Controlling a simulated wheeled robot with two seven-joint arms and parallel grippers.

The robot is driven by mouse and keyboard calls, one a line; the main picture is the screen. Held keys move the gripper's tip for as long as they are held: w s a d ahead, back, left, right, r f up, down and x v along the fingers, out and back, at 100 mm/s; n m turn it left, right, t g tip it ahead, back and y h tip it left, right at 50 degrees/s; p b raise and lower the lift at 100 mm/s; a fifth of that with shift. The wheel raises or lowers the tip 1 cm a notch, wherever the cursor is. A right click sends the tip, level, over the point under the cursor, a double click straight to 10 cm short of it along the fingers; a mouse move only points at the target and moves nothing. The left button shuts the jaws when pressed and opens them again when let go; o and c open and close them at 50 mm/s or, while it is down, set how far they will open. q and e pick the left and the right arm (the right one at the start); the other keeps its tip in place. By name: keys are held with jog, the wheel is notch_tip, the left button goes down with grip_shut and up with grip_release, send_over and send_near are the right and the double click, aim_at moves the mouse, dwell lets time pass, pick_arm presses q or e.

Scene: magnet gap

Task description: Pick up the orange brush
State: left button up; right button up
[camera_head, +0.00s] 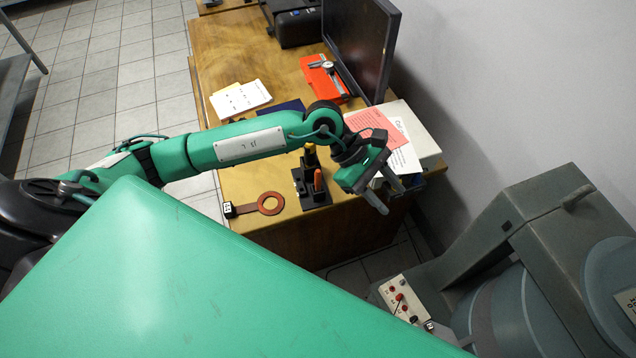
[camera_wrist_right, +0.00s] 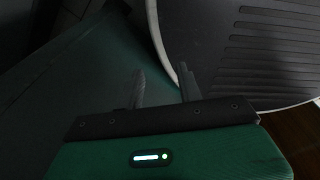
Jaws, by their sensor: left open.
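An orange handle (camera_head: 318,181), which looks like the brush, stands upright in a small black holder (camera_head: 316,200) on the wooden desk. Its lower end is hidden in the holder. My left gripper (camera_head: 391,198) is open and empty, to the right of the holder, over the desk's right end near the papers, apart from the brush. My right gripper (camera_wrist_right: 163,88) shows in the right wrist view with its fingers apart and nothing between them.
A grey machine (camera_head: 545,235) stands at right.

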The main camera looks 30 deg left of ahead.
pick_arm(q)
jog(key=w+a+f+m+y, duration=0.25)
jog(key=a+y, duration=0.25)
jog(key=a, duration=0.3)
jog(key=y, duration=0.5)
send_over(316, 171)
jog(key=shift+f+t, duration=0.3)
jog(key=shift+f, duration=0.3)
notch_tip(316, 171, down, 8)
jog(key=b, duration=0.3)
jog(key=shift+b, duration=0.3)
jog(key=f+b, duration=0.1)
jog(key=f, duration=0.4)
jog(key=shift+w+d+f+b, duration=0.15)
jog(key=shift+w+f+b, duration=0.05)
jog(key=shift+f+b, duration=0.2)
jog(key=shift+r, duration=0.1)
grip_shut()
